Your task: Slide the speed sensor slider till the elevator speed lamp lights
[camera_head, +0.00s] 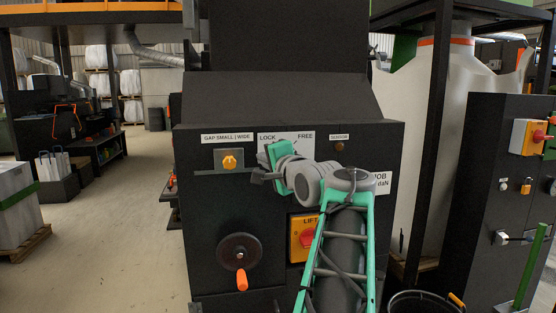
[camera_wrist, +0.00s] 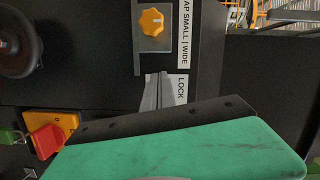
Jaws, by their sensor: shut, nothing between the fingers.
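My gripper (camera_head: 258,177) is in front of the black machine panel, just below the left end of the LOCK / FREE label (camera_head: 306,144). It is shut and empty. In the wrist view its grey fingertips (camera_wrist: 160,90) show beside the LOCK end of that label; I cannot tell whether they touch the panel. I cannot make out a speed sensor slider or a lamp labelled for elevator speed in either view. A small dark brown round lamp (camera_head: 339,146) sits under a small label at the panel's upper right. My arm hides the panel's middle.
An orange knob (camera_head: 229,162) is left of my gripper. Below are a handwheel (camera_head: 240,252) and a yellow LIFT switch (camera_head: 298,240). A black cabinet (camera_head: 487,180) with a red-yellow switch (camera_head: 535,137) stands right. A bucket (camera_head: 425,302) stands between.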

